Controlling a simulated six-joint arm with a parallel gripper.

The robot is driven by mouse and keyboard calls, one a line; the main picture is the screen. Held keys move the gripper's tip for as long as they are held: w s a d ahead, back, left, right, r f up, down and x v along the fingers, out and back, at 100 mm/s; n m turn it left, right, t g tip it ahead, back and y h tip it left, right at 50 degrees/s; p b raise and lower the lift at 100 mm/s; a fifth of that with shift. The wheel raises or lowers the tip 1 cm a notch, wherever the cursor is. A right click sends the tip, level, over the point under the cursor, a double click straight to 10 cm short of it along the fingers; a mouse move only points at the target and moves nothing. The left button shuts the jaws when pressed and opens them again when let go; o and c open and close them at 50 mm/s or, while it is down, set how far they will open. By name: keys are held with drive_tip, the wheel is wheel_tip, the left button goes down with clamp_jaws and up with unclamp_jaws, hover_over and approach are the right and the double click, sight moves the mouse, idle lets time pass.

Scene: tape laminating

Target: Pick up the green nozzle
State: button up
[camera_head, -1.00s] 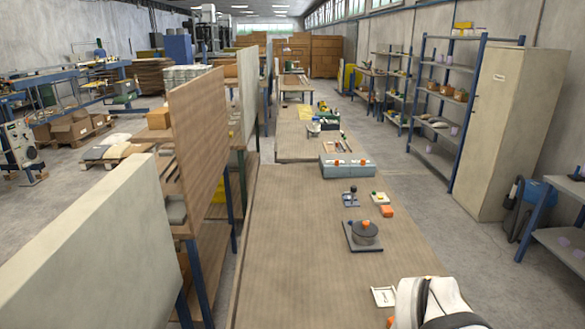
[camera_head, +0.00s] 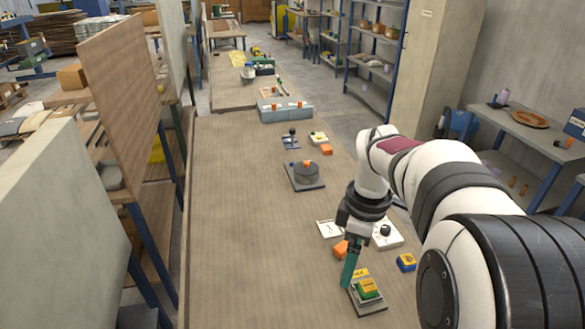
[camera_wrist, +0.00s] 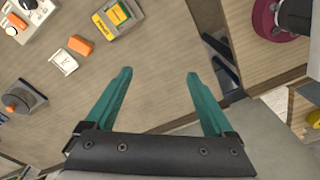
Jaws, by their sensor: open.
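My gripper (camera_head: 347,282) has teal fingers and points down over the near right part of the workbench. In the wrist view my gripper (camera_wrist: 158,73) is open, with bare bench top between its fingers. A green and yellow item (camera_head: 368,289) sits on a grey base beside the fingers in the head view. It also shows in the wrist view (camera_wrist: 117,14), ahead and left of the fingers, apart from them. I cannot tell whether its green part is the green nozzle; no other clear nozzle shape shows.
The workbench (camera_head: 235,220) is clear on its left side. An orange block (camera_head: 340,248), a white card (camera_head: 329,229), a blue and yellow block (camera_head: 406,262) and a white box with a black knob (camera_head: 384,234) lie near my gripper. A dark round fixture (camera_head: 305,173) stands farther back.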

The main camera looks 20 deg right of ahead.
sight(368, 285)
drive_tip(key=w+d+f+n, duration=0.45)
drive_tip(key=d+n, duration=0.25)
drive_tip(key=d, duration=0.3)
drive_tip(key=shift+h, duration=0.3)
drive_tip(key=f, duration=1)
drive_tip(key=w+f, duration=0.1)
drive_tip(key=f, duration=0.4)
drive_tip(key=shift+a+f, duration=0.15)
drive_tip(key=shift+f, duration=0.05)
clamp_jaws()
